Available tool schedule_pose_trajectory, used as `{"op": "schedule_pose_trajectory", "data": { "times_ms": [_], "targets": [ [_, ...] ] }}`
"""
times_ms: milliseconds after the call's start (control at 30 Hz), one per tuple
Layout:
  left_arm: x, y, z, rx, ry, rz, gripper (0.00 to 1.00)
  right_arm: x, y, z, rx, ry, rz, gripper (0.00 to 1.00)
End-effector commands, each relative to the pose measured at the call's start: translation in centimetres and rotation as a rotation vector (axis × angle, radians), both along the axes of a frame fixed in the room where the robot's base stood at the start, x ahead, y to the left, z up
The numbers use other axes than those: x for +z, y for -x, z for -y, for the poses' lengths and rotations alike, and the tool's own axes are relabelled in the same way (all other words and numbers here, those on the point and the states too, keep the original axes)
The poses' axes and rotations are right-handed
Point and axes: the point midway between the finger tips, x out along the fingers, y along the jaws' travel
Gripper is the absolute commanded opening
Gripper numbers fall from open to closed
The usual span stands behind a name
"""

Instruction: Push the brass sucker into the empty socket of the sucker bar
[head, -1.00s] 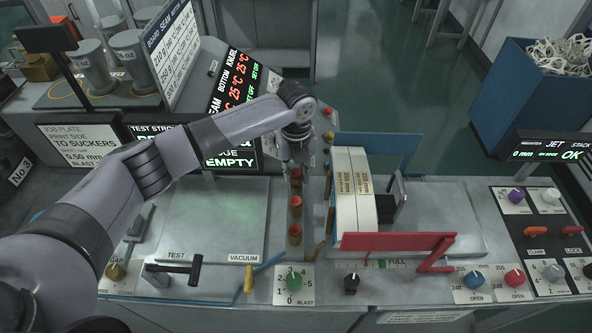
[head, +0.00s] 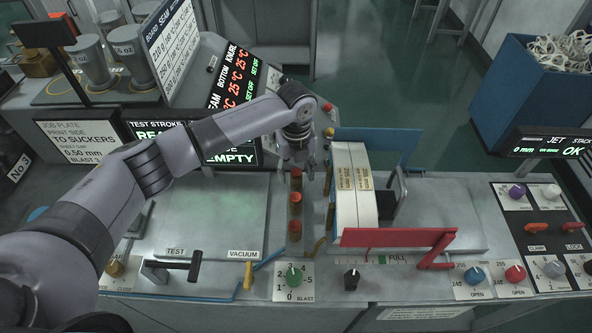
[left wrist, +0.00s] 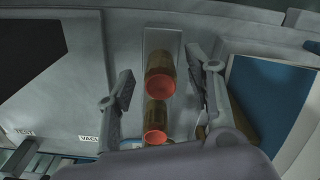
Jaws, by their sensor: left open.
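The sucker bar (left wrist: 163,38) is a narrow grey strip running front to back in the middle of the bench. Brass suckers with red-orange cups stand in a row on it; in the head view I see a front one (head: 294,229), a middle one (head: 295,203) and a back one (head: 296,179) near my left gripper (head: 297,163). In the left wrist view my left gripper (left wrist: 166,95) is open, with a sucker (left wrist: 160,80) between its spread fingers and another (left wrist: 155,125) nearer the palm. I cannot tell which sucker is loose; no empty socket shows clearly. My right gripper is out of view.
A stack of white blanks (head: 352,190) stands right of the bar, between a blue plate (head: 392,149) and a red rail (head: 395,239). A flat grey plate (head: 212,222) lies left. A black-handled lever (head: 180,266) and green knob (head: 292,276) are at the front.

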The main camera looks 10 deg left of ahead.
Motion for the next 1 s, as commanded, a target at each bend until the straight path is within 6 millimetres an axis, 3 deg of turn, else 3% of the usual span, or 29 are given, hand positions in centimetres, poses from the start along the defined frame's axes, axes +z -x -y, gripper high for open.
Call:
{"op": "schedule_pose_trajectory", "data": {
  "times_ms": [267, 700, 1000],
  "targets": [
    [1.0, -0.1, 0.0, 0.001, 0.000, 0.001, 0.49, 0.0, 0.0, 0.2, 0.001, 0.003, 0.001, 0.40],
    [9.6, -0.1, 0.0, -0.001, 0.001, 0.003, 0.49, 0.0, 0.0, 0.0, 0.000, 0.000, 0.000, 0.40],
    [12.0, 0.0, 0.0, -0.001, 0.000, 0.000, 0.49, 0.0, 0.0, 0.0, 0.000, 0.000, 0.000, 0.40]
  ]
}}
